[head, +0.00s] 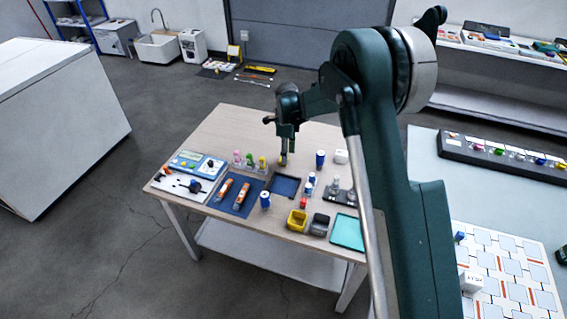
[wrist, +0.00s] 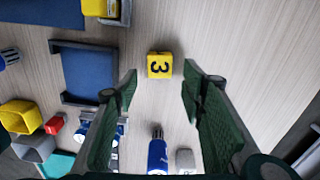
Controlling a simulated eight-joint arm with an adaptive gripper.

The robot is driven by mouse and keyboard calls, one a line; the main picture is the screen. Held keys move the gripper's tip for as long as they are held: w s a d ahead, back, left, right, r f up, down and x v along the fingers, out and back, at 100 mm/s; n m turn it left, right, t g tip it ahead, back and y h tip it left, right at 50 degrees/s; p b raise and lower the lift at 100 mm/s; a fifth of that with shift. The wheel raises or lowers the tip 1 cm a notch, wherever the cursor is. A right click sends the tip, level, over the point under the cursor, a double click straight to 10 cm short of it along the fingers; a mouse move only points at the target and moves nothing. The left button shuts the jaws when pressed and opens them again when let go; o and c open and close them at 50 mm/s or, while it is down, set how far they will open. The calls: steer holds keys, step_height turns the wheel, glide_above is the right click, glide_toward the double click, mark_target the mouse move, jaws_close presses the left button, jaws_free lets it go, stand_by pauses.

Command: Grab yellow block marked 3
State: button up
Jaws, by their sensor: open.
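The yellow block marked 3 (wrist: 160,65) lies on the wooden table in the wrist view, its black digit facing up. My gripper (wrist: 160,78) is open, with one green-padded finger to the left of the block and one to the right. The block shows in the gap near the fingertips, with bare table on both sides; neither finger visibly touches it. In the head view my gripper (head: 286,142) points down over the back middle of the table. A small yellowish patch below it there is too small to identify.
A blue tray (wrist: 88,74) with a dark rim lies left of the block. A blue bottle (wrist: 157,156) stands below it in the wrist view. A yellow bin (head: 297,219) and grey bin (head: 319,225) stand at the table's front. Bare wood surrounds the block.

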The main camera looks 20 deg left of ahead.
steer(key=shift+f, duration=1.65)
steer(key=shift+c, duration=0.2)
steer(key=c, duration=0.9)
